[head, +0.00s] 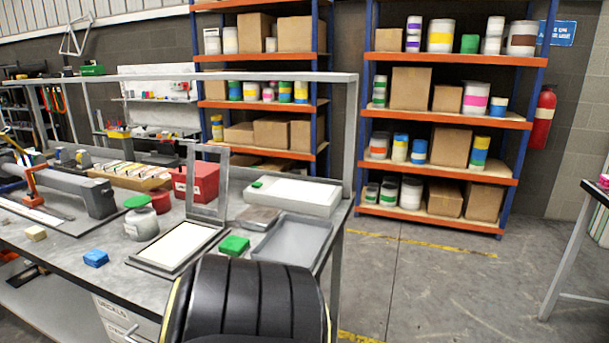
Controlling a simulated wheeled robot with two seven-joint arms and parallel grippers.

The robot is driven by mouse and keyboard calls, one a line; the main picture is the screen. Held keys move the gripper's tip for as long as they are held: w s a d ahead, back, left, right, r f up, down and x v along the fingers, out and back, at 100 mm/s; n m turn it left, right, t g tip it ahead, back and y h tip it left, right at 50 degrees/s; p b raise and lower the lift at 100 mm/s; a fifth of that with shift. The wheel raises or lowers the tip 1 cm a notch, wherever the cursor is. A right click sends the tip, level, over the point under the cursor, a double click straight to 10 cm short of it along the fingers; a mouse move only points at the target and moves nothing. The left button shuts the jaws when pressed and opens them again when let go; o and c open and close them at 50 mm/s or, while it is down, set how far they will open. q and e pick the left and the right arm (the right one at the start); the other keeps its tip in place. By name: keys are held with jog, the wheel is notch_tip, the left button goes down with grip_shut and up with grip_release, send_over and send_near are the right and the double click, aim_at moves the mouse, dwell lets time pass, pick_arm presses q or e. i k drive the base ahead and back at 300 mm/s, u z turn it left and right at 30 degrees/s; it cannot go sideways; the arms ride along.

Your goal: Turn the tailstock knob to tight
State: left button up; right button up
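A long grey fixture (62,183) lies along the left end of the grey workbench (195,256), cut off by the left picture edge. An upright orange part (29,181) stands by it. I cannot make out a tailstock knob or its setting; it may be outside the picture or too small to tell. Neither of my grippers is in view.
Loaded shelves (445,118) stand behind.

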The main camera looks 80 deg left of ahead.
aim_at(108, 193)
jog(key=i, duration=1.25)
jog(key=u, duration=2.2)
jog(key=i, duration=4.55)
jog(key=u, duration=2.55)
jog(key=i, duration=2.3)
